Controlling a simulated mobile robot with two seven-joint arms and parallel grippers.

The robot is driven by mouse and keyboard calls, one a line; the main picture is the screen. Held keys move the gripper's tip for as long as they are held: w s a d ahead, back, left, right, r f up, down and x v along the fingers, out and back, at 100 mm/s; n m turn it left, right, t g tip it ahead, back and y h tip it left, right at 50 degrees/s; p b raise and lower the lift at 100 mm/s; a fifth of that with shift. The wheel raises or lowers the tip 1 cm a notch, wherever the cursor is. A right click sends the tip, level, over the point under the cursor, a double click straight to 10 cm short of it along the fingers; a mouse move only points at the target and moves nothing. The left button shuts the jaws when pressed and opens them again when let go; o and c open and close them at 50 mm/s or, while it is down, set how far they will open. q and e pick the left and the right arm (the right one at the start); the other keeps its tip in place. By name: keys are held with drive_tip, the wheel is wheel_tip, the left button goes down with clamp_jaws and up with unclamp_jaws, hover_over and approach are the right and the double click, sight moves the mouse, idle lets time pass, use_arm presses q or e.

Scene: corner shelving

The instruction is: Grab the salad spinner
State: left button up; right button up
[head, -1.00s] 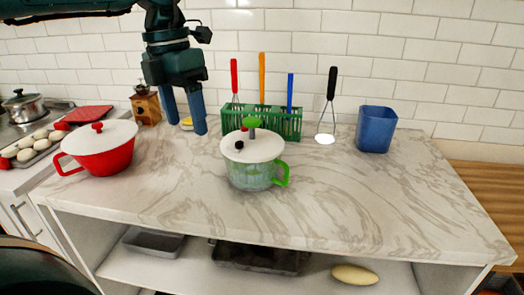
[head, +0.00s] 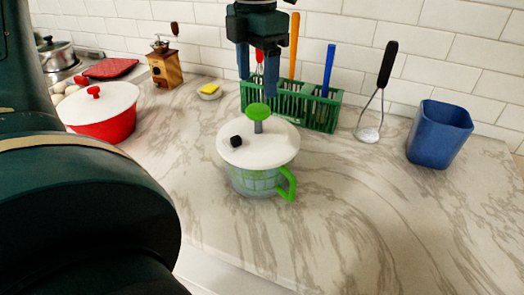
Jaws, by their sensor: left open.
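The salad spinner (head: 258,148) stands upright on the marble counter in the middle of the head view. It has a white lid with a green knob on a grey stem, a small black knob, a clear greenish bowl and a green handle at its right. My left gripper (head: 257,82) points down above and just behind the spinner's green knob. My right gripper is not in view.
A green rack (head: 318,108) with utensils stands close behind the spinner. A red pot (head: 103,117), a coffee grinder (head: 164,69) and a yellow sponge (head: 209,89) are left. Counter in front and right is clear.

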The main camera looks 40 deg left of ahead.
sight(258, 108)
use_arm(q)
wheel_tip(258, 108, down, 3)
drive_tip(key=shift+f, duration=0.2)
drive_tip(key=shift+s+d+f+p, duration=0.15)
drive_tip(key=shift+f+p, duration=0.1)
drive_tip(key=shift+f, duration=1.1)
drive_tip(key=shift+s+d+f+p, duration=0.1)
drive_tip(key=shift+d+f+p, duration=0.1)
drive_tip(key=shift+f, duration=1.1)
drive_tip(key=shift+c, duration=0.4)
drive_tip(key=shift+w, duration=0.1)
clamp_jaws()
drive_tip(key=shift+r, duration=0.1)
